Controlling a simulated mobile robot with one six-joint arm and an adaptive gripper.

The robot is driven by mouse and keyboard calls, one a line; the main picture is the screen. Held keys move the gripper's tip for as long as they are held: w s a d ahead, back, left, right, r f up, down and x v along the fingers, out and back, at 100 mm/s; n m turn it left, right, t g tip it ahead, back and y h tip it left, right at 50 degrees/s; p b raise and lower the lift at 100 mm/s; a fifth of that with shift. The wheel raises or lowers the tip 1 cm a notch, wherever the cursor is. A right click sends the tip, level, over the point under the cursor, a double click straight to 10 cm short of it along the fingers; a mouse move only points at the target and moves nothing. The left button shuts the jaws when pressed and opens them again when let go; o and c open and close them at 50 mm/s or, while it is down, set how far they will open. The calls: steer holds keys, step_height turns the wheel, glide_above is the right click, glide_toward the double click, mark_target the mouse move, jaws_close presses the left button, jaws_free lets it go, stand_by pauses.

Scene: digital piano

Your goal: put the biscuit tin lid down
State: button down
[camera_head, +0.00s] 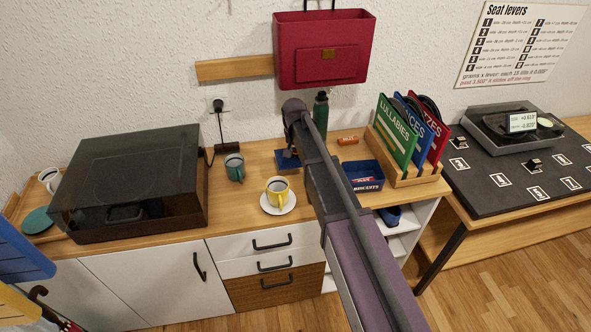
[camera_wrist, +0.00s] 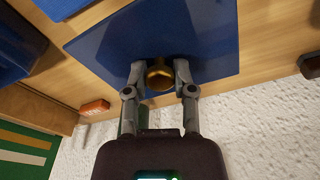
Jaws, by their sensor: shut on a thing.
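The biscuit tin lid (camera_wrist: 205,38) is a flat blue square with a round brass knob (camera_wrist: 159,76). My gripper (camera_wrist: 158,72) is shut on the knob, one finger on each side. In the head view a blue part of the lid (camera_head: 287,160) shows beside my arm over the wooden counter; the rest of it and my fingertips are hidden. I cannot tell whether the lid touches the counter. The open blue biscuit tin (camera_head: 366,185) stands on the counter just right of my arm, with something inside it.
A yellow cup (camera_head: 278,188) on a white saucer and a teal mug (camera_head: 234,168) stand left of my arm. Behind are a dark green bottle (camera_head: 321,110) and an orange packet (camera_head: 348,140). A record rack (camera_head: 405,179) is at right. Bare counter lies around the saucer.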

mark_target(296, 171)
steer(key=shift+f+b, duration=0.65)
steer(key=shift+f, duration=0.35)
steer(key=shift+f, duration=0.1)
steer(key=shift+f+b, duration=1.8)
steer(key=shift+b, duration=0.1)
steer(key=shift+f+b, duration=0.4)
steer(key=shift+c, duration=2.2)
jaws_free()
steer(key=shift+r, duration=0.25)
steer(key=r+p, duration=0.4)
steer(key=s+r+p, duration=0.1)
steer(key=r+p, duration=0.7)
steer(key=shift+s+a+r+p, duration=0.1)
steer(key=shift+s+r+p, duration=0.1)
steer(key=shift+p, duration=0.2)
